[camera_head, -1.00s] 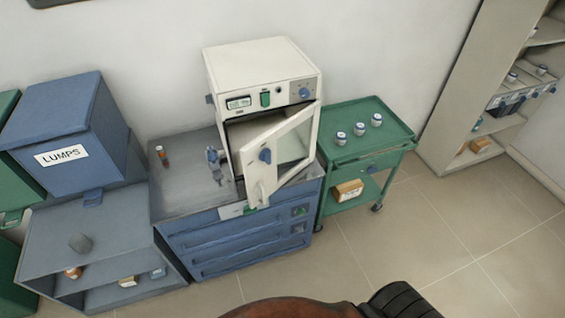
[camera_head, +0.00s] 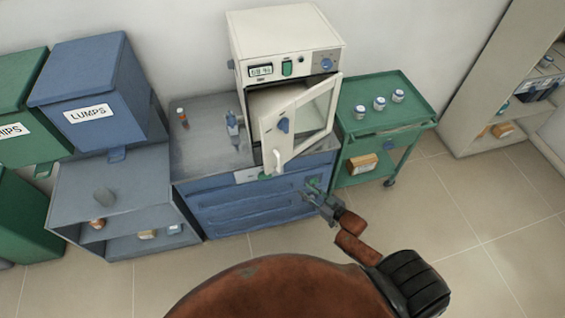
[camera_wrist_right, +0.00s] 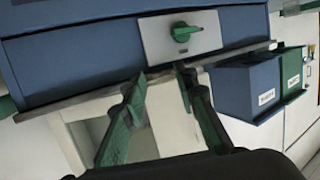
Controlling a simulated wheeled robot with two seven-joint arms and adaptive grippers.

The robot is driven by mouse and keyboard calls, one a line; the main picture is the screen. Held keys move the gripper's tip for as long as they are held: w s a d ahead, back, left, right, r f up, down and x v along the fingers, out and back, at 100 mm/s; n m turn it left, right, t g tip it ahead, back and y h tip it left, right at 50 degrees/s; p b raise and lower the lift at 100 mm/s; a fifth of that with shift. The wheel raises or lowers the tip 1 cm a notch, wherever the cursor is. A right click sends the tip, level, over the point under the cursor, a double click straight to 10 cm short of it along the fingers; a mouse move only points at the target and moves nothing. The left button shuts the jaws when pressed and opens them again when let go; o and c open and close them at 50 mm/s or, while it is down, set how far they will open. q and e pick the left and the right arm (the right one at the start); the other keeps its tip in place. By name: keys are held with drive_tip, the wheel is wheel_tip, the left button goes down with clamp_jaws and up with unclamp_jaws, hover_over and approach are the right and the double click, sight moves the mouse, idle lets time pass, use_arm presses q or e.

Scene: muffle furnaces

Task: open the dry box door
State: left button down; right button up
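The dry box (camera_head: 284,36) is a white cabinet with a display and a blue knob, standing on a blue drawer unit. Its windowed door (camera_head: 317,111) stands partly open, with its left edge swung out toward me; a blue knob (camera_head: 283,125) and a pale handle (camera_head: 276,160) are on that side. My right gripper (camera_head: 314,195) is in front of the drawer unit, below and right of the door, apart from the handle. In the right wrist view its green fingers (camera_wrist_right: 161,76) are spread with nothing between them. My left gripper is not in view.
A green cart (camera_head: 413,92) with several jars stands right. A blue LUMPS bin (camera_head: 92,85) on a grey shelf (camera_head: 72,190) stands left. The floor at front right (camera_head: 480,215) is clear.

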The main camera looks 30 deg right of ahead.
sight(280, 163)
drive_tip(key=w+a+r+n+t+y, duration=0.1)
drive_tip(key=w+a+r+t+y, duration=0.2)
drive_tip(key=r, duration=1)
drive_tip(key=shift+g, duration=0.6)
drive_tip(key=x, duration=0.2)
drive_tip(key=a+x, duration=0.1)
drive_tip(key=x, duration=0.1)
drive_tip(key=p+x, duration=0.1)
drive_tip(key=x, duration=0.1)
drive_tip(key=shift+s+a, duration=0.1)
drive_tip(key=shift+a, duration=0.15)
drive_tip(key=shift+w+a, duration=0.25)
drive_tip(key=shift+w, duration=0.4)
drive_tip(key=shift+c, duration=0.3)
clamp_jaws()
